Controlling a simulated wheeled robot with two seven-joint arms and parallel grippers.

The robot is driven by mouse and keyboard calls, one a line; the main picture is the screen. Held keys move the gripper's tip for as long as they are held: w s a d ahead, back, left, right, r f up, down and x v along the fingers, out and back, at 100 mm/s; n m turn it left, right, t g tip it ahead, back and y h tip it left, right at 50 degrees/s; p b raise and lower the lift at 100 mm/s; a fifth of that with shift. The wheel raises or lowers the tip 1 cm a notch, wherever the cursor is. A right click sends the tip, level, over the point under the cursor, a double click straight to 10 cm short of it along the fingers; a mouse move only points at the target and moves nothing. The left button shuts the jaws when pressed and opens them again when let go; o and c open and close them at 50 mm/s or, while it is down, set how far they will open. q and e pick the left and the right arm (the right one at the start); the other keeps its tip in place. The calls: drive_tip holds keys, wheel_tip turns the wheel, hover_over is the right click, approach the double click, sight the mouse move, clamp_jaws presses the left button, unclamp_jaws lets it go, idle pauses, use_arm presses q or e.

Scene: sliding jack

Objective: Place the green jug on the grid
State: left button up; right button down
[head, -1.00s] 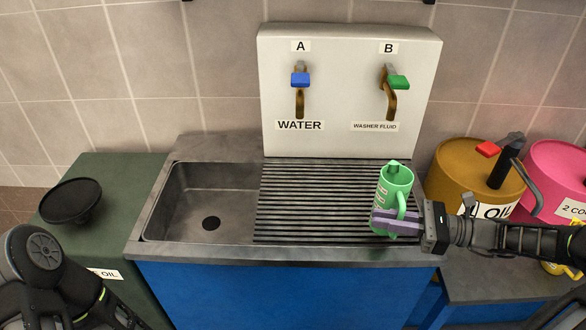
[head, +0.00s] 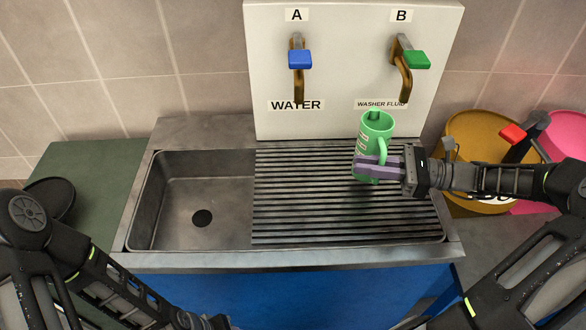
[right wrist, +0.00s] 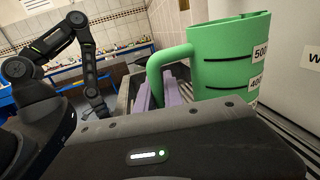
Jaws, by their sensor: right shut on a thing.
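The green jug (head: 374,130) is upright over the back right part of the slatted metal grid (head: 300,205), below the washer fluid tap B (head: 404,80). My right gripper (head: 366,168) comes from the right and is shut on the jug, its purple fingers low on the jug's side and handle. Whether the jug's base touches the slats cannot be told. In the right wrist view the jug (right wrist: 225,55) shows large, with its handle at left and measuring marks on its side. My left gripper (head: 205,321) is low at the bottom edge, mostly cut off, so its jaws are unclear.
A sink basin (head: 190,195) lies left of the grid. A white panel (head: 350,60) with the blue water tap A (head: 299,60) stands behind. Yellow (head: 475,130) and pink (head: 565,140) drums stand at right. The front and left of the grid are clear.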

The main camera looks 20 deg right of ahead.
drive_tip(key=b+x, duration=0.2)
drive_tip(key=x, duration=1.4)
drive_tip(key=f, duration=0.1)
drive_tip(key=a+f, duration=0.1)
drive_tip(key=f, duration=0.1)
drive_tip(key=shift+w+a+f+p, duration=0.15)
drive_tip(key=shift+w+f+p, duration=0.05)
drive_tip(key=shift+w+p, duration=0.1)
drive_tip(key=shift+f, duration=0.1)
drive_tip(key=shift+f, duration=0.15)
drive_tip(key=c, duration=1.5)
unclamp_jaws()
